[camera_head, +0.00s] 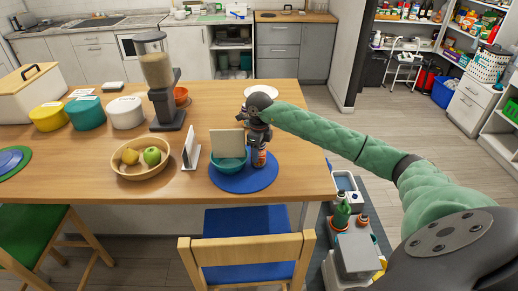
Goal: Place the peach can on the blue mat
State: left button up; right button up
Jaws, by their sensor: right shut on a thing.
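The blue mat (240,184) is a round mat near the front edge of the wooden table. A small can with orange and dark colours (259,157), which looks like the peach can, stands upright at the mat's right part. Whether its base touches the mat is too small to tell. My right gripper (259,138) comes down on the can from above and is shut on its upper part, which the gripper hides. A teal bowl (228,167) stands on the mat just left of the can. My left gripper is not in view.
A pale upright panel (227,143) shows at the teal bowl. A white stand (191,149), a fruit bowl (142,167) and a food dispenser (160,78) stand to the left. A white plate (261,91) lies behind my gripper. A chair (247,250) stands at the front edge.

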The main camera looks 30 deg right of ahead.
dwell(0.3)
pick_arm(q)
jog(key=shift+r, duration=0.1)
pick_arm(e)
jog(key=shift+f, duration=0.15)
jog(key=o, duration=1.2)
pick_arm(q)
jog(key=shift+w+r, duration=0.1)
pick_arm(e)
jog(key=shift+r, duration=0.25)
notch_tip(320, 180, up, 11)
jog(key=b, duration=0.5)
jog(key=shift+f, duration=0.15)
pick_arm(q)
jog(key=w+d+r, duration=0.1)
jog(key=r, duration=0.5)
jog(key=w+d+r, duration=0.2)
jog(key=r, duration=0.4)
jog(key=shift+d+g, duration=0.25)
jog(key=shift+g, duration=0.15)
pick_arm(e)
jog(key=shift+r, duration=0.55)
